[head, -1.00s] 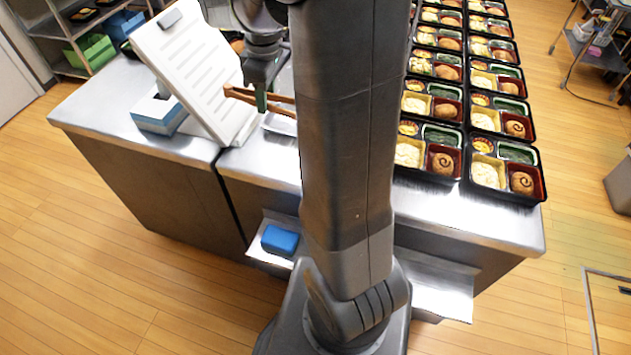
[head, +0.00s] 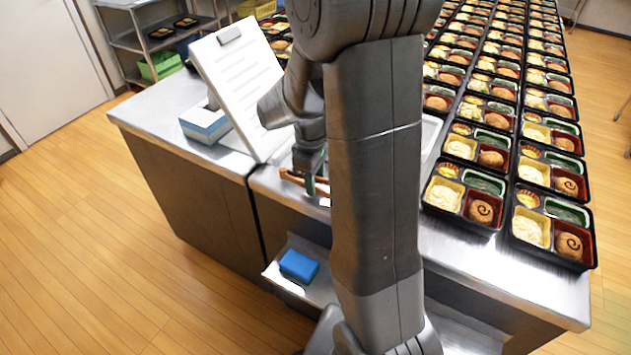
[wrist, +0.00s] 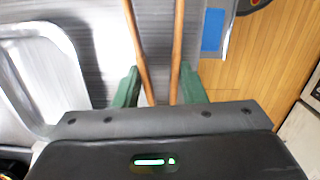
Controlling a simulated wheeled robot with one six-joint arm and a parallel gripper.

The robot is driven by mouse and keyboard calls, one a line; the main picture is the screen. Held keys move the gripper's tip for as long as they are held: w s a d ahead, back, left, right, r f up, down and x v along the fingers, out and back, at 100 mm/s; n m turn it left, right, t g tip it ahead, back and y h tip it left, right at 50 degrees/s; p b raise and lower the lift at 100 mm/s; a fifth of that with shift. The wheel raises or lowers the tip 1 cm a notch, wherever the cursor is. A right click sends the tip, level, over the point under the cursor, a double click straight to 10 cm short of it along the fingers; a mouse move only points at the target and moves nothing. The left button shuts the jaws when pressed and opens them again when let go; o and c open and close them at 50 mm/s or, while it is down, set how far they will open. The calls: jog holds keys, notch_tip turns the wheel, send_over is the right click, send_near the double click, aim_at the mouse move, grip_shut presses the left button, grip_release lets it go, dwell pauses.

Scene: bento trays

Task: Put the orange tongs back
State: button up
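The orange tongs (wrist: 141,50) are brownish orange, with two long arms that run up out of the top of the wrist view. My gripper (wrist: 160,84) has green fingers, one on the outer side of each tong arm, closed about the tongs. In the head view my gripper (head: 309,178) is low over the metal counter's near edge, and the tongs (head: 292,178) stick out to its left. My own arm hides the rest of the tongs and part of the counter there.
A white slanted board (head: 238,75) stands left of my gripper, beside a blue and white box (head: 205,124). Rows of filled bento trays (head: 552,226) cover the right of the counter. A blue block (head: 299,265) lies on a low shelf. A metal tray (wrist: 60,60) shows in the wrist view.

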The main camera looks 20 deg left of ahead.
jog(key=shift+f, duration=0.4)
jog(key=shift+f, duration=0.15)
jog(key=o, duration=0.6)
jog(key=shift+c, duration=0.2)
notch_tip(320, 180, up, 12)
jog(key=shift+a+p, duration=0.4)
